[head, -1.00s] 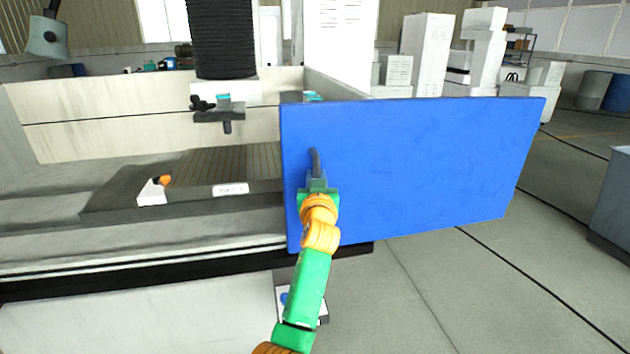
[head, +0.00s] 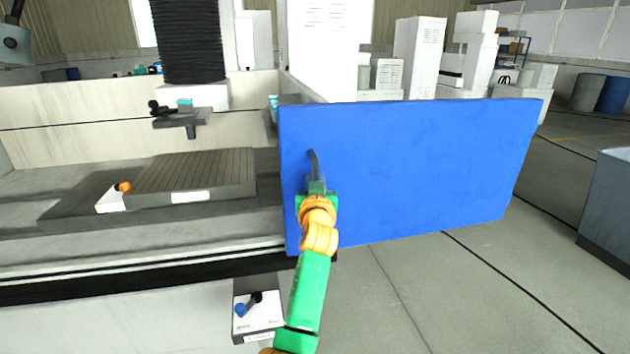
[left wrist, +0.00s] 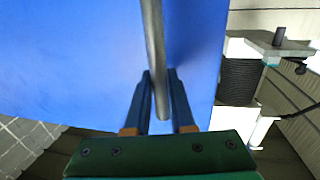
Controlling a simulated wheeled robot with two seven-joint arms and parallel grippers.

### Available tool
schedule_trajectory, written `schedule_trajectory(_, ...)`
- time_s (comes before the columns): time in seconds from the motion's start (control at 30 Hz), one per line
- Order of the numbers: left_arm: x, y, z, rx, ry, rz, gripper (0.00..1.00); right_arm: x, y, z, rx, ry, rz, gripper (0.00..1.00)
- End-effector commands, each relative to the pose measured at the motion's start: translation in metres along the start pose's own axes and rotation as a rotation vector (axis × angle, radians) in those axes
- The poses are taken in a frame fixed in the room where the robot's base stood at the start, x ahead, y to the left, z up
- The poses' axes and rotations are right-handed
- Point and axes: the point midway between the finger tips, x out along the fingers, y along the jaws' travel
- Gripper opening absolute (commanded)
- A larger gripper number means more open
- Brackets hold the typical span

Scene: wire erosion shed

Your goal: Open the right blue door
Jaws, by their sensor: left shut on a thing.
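The right blue door (head: 430,165) fills the middle and right of the head view as a large flat panel. It extends out to the right, past the end of the machine bed. A dark bar handle (head: 314,160) stands near its left edge; the left wrist view shows it as a grey rod (left wrist: 153,45). My left gripper (head: 317,182) is at the handle, its two fingers (left wrist: 160,95) on either side of the rod and shut on it. My right gripper is in neither view.
The machine's work area lies open at the left, with a slatted table (head: 195,172) and a black bellows column (head: 188,40) above. A white box (head: 258,322) is below the bed. A grey cabinet (head: 605,205) stands at the far right. The floor between is clear.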

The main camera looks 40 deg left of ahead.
Motion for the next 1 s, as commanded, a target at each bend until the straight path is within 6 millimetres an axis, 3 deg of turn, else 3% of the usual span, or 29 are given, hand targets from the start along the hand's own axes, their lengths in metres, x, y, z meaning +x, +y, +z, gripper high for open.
schedule_trajectory(0.03, 0.0, 0.001, 0.007, 0.001, -0.016, 0.001, 0.0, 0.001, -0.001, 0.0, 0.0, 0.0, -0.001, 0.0)
schedule_trajectory(0.07, 0.0, 0.001, 0.007, 0.001, -0.016, 0.001, 0.25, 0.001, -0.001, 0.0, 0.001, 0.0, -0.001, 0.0)
schedule_trajectory(0.17, 0.0, 0.001, 0.005, 0.001, -0.013, 0.0, 0.52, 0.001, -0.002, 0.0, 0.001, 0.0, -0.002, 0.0)
schedule_trajectory(0.53, -0.005, 0.0, 0.002, 0.001, -0.004, -0.001, 0.52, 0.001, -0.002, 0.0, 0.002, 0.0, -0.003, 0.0)
schedule_trajectory(1.0, -0.07, 0.001, 0.004, 0.001, -0.007, 0.002, 0.52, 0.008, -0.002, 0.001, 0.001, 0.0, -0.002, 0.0)
